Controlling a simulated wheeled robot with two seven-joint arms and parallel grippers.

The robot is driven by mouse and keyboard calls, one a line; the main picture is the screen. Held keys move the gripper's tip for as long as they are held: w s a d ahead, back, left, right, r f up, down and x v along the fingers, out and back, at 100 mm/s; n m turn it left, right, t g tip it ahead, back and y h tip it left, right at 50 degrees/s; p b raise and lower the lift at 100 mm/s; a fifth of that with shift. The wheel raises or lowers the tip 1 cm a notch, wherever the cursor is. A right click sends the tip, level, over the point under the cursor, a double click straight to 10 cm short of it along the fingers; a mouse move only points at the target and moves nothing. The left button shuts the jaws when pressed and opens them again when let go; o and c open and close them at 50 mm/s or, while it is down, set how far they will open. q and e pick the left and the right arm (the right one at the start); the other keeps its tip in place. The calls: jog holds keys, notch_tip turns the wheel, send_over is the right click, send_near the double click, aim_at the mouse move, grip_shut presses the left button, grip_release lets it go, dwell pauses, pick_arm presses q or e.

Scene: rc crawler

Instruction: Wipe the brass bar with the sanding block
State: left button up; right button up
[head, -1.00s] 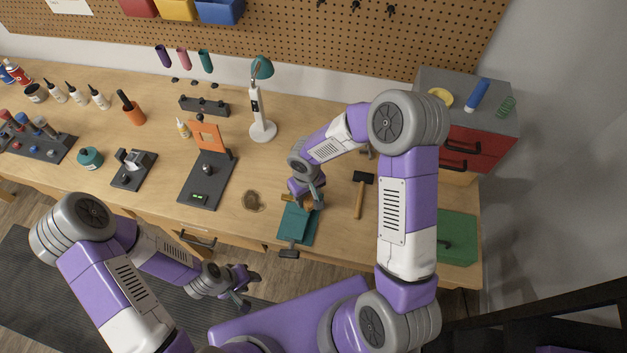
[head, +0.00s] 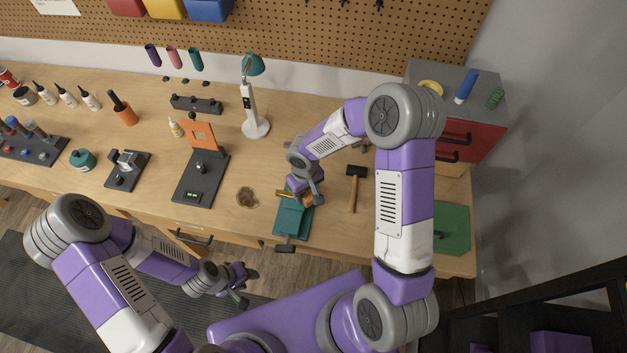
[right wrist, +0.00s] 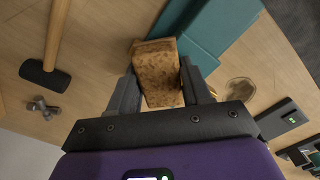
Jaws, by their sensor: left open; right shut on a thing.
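A teal vise (head: 292,220) stands at the front edge of the workbench. The brass bar (head: 284,194) shows as a short gold end at the vise's top left; the rest is hidden by my right gripper and the block. My right gripper (head: 310,198) is shut on the brown, speckled sanding block (head: 308,201), over the vise. The block (right wrist: 158,72) sits between both fingers in the right wrist view, beside the teal vise (right wrist: 215,30). I cannot tell whether it touches the bar. My left gripper (head: 243,286) is open and empty, in front of the bench.
A hammer (head: 353,190) lies right of the vise, and a round brown patch (head: 247,197) lies left of it. A dark stand with an orange plate (head: 201,135) is farther left. A green mat (head: 450,228) lies at the right.

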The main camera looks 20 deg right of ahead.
jog(key=shift+s+d, duration=0.25)
jog(key=shift+d, duration=0.2)
jog(key=shift+s+d+r, duration=0.15)
jog(key=shift+s+r, duration=0.05)
jog(key=shift+s, duration=0.05)
jog(key=shift+r+p, duration=0.5)
jog(key=shift+r, duration=0.45)
notch_tip(320, 180, up, 2)
jog(key=shift+w+r+p, duration=0.1)
jog(key=shift+w+p, duration=0.05)
jog(key=shift+p, duration=0.6)
pick_arm(q)
jog(key=shift+s+d+r+p, duration=0.15)
jog(key=shift+r+p, duration=0.45)
jog(key=shift+r, duration=0.6)
jog(key=shift+s+d+r+p, duration=0.1)
jog(key=shift+r+p, duration=0.45)
jog(key=shift+r, duration=0.65)
pick_arm(e)
jog(key=shift+r, duration=1.85)
pick_arm(q)
jog(key=shift+f, duration=0.15)
pick_arm(e)
jog(key=shift+f, duration=0.1)
